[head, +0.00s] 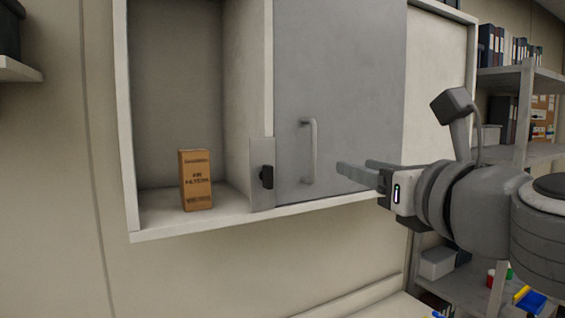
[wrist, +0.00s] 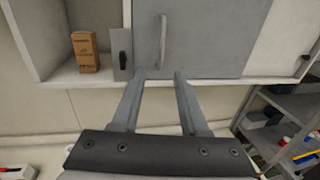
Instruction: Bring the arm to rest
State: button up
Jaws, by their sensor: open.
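My gripper (head: 354,172) is at the right of the head view, in front of the grey cabinet door (head: 350,100). It points left, and nothing is between its fingers. In the wrist view my gripper (wrist: 159,76) shows two fingers spread apart and empty, below the door handle (wrist: 163,40). In the head view the handle (head: 313,150) is left of the fingertips. I cannot tell whether a fingertip touches the door.
An orange-brown box (head: 196,180) stands in the cabinet's open left bay. A plate with a black knob (head: 266,177) is beside the door. Shelves with binders (head: 490,45) stand at right. A pale surface (head: 370,305) lies below the cabinet.

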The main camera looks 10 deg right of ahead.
jog(key=shift+s, duration=0.45)
jog(key=shift+f, duration=0.1)
